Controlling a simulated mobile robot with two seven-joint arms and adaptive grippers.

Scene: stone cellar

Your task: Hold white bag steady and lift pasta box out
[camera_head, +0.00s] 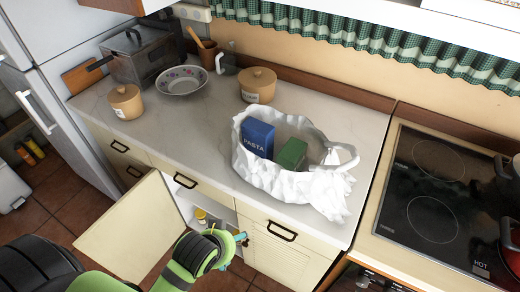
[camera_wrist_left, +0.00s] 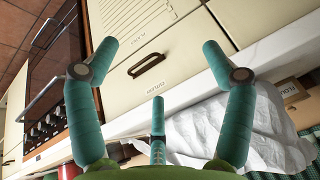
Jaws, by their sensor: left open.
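The white bag (camera_head: 262,178) stands open on the worktop, its crumpled handles drooping at its right side. The blue pasta box (camera_head: 258,138) stands upright in the bag, and its lower part is hidden by the bag wall. My left gripper (camera_head: 240,239) is below and in front of the worktop edge, apart from the bag. In the left wrist view its teal fingers (camera_wrist_left: 158,72) are spread open and empty, facing a drawer front. The bag (camera_wrist_left: 238,125) shows there at lower right, partly behind a finger. My right gripper is in neither view.
A green box (camera_head: 292,153) is also in the bag. A lidded jar (camera_head: 258,86), a bowl (camera_head: 181,81) and another jar (camera_head: 126,102) stand behind and left. A cabinet door (camera_head: 128,228) hangs open near my left arm. The hob (camera_head: 440,190) lies right.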

